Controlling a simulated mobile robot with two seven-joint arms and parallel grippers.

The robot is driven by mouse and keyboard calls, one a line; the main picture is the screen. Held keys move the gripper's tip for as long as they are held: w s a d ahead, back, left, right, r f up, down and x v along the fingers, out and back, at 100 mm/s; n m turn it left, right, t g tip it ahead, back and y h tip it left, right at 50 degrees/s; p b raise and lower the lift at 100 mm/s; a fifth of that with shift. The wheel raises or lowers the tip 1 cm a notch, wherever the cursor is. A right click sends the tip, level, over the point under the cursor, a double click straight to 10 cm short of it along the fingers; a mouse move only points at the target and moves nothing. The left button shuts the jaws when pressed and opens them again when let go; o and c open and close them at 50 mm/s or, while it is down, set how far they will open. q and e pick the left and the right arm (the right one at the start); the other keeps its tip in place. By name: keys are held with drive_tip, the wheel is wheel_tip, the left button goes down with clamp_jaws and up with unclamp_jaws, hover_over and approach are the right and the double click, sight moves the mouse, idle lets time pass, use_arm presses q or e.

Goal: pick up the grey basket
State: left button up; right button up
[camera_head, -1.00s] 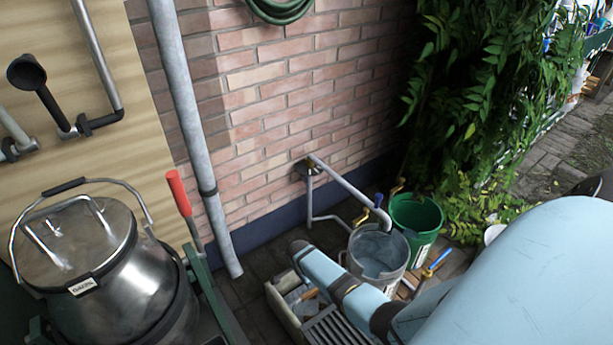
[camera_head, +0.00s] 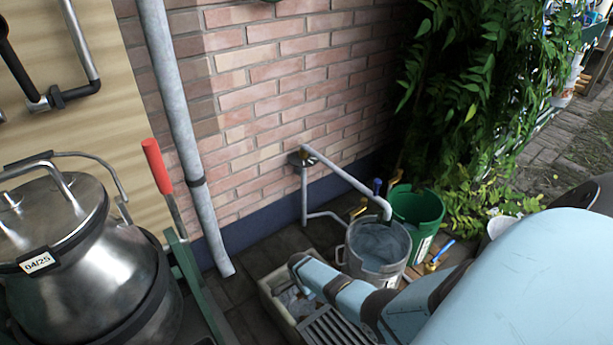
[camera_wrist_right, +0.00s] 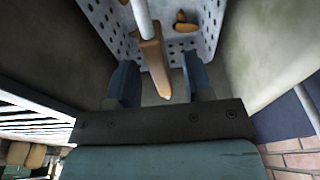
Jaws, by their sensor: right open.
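The grey basket (camera_wrist_right: 101,17) has perforated walls and shows at the top of the right wrist view, with small brown pieces (camera_wrist_right: 185,22) inside. A pale rod with a brown wooden grip (camera_wrist_right: 153,60) crosses over it; it looks like the basket's handle. My right gripper (camera_wrist_right: 159,66) is open, with one finger on each side of the wooden grip; I cannot tell whether they touch it. In the head view the basket (camera_head: 291,302) is a small grey shape in a pale trough, partly hidden by my right arm. My left gripper is out of view.
The pale trough (camera_head: 272,311) has a slatted rack (camera_head: 333,328) at its right. A metal bucket (camera_head: 377,247) under a pipe and a green bucket (camera_head: 418,209) stand close behind my right arm. A steel churn (camera_head: 85,275) is at left; the brick wall is behind.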

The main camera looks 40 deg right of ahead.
drive_tip(key=shift+f, duration=0.4)
drive_tip(key=shift+f, duration=0.3)
idle(0.4)
clamp_jaws()
